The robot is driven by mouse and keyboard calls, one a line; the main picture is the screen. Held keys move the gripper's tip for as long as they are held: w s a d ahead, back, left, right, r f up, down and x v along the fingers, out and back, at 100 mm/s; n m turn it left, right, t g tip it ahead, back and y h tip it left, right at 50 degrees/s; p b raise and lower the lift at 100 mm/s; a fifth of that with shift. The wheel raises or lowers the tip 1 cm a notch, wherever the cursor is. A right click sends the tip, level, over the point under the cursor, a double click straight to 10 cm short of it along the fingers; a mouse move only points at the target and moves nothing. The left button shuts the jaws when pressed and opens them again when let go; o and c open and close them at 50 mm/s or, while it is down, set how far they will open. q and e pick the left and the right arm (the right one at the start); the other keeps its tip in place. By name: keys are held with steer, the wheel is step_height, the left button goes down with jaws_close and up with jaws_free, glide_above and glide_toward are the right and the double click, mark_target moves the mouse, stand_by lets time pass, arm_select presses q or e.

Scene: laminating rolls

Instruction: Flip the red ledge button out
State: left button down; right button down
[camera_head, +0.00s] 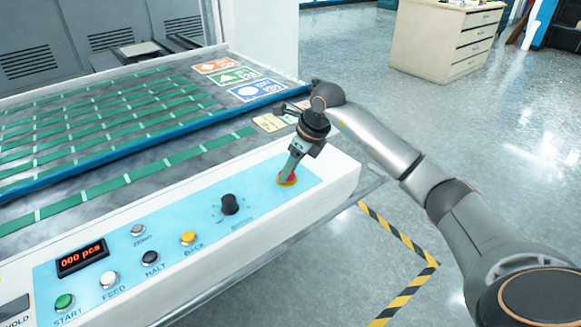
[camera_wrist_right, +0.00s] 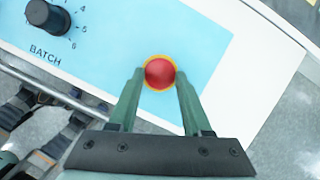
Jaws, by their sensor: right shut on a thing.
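The red button (camera_head: 290,179) with a yellow ring sits at the right end of the blue control panel (camera_head: 262,200). In the right wrist view, the red button (camera_wrist_right: 159,73) shows as a round cap between two green fingers. My right gripper (camera_head: 287,179) reaches down to it from above, and its fingertips (camera_wrist_right: 160,76) are closed on opposite sides of the cap. The fingers partly hide the button in the head view.
A black batch knob (camera_head: 229,204) stands left of the button. Further left are a yellow BACK button (camera_head: 188,238), other round buttons and a red-lit counter (camera_head: 81,257). The bed with green strips lies behind the panel. The floor to the right is open.

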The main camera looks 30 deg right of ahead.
steer(key=shift+r+p, duration=0.55)
steer(key=shift+r, duration=0.2)
steer(key=c, duration=0.6)
jaws_free()
steer(key=shift+o, duration=1.4)
steer(key=shift+f, duration=0.1)
arm_select(q)
steer(key=shift+s+a+r, duration=0.2)
steer(key=shift+a+r, duration=0.05)
steer(key=shift+a, duration=0.05)
